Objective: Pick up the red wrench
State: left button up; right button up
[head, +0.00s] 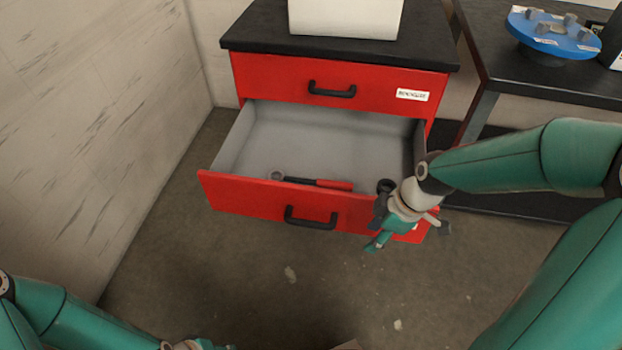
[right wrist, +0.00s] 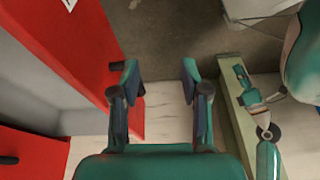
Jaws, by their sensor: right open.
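The red wrench (head: 333,185) lies in the open drawer (head: 240,140), close behind its red front panel. Its red handle points right and its dark shaft and grey ring end point left. My right gripper (head: 408,236) is in front of the drawer's right front corner, to the right of the wrench and apart from it. In the right wrist view its two fingers (right wrist: 160,75) are spread with nothing between them. The wrench does not show there. My left gripper (head: 198,345) is only partly in view at the bottom edge, so its jaws cannot be read.
The red cabinet (head: 270,78) has a closed upper drawer and a white box (head: 345,18) on its black top. A dark table (head: 530,80) with a blue disc (head: 555,32) stands at right. Floor in front is clear.

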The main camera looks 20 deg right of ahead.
aim_at(334, 185)
jog(key=i, duration=0.95)
jog(key=z, duration=0.05)
